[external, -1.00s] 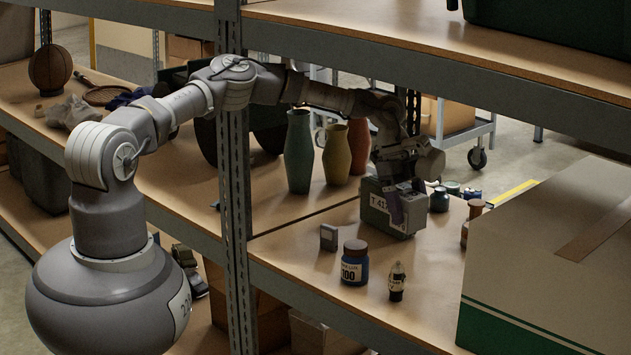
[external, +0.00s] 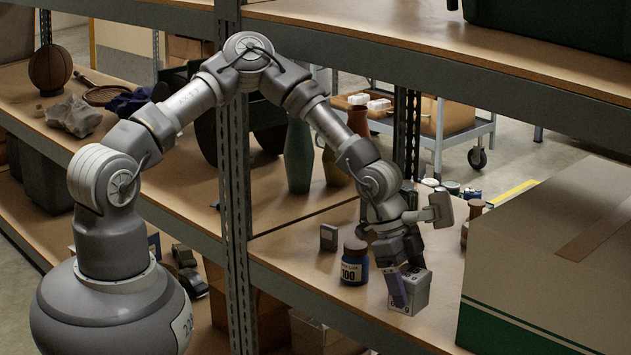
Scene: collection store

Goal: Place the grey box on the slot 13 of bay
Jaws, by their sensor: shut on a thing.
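The grey box (external: 418,291) is held in my gripper (external: 408,281) near the front edge of the middle shelf board (external: 330,276). My gripper points down and is shut on it, with one purplish finger on the near left side. The box looks tilted, and a partly visible label is on its lower front. I cannot tell whether its underside touches the board. No slot number 13 or bay marking is readable.
A blue jar marked 100 (external: 355,264) stands just left of the box, with a small grey block (external: 329,237) behind it. A large carton (external: 560,240) stands to the right. A steel post (external: 235,200) rises at left; an upper shelf (external: 430,60) lies above.

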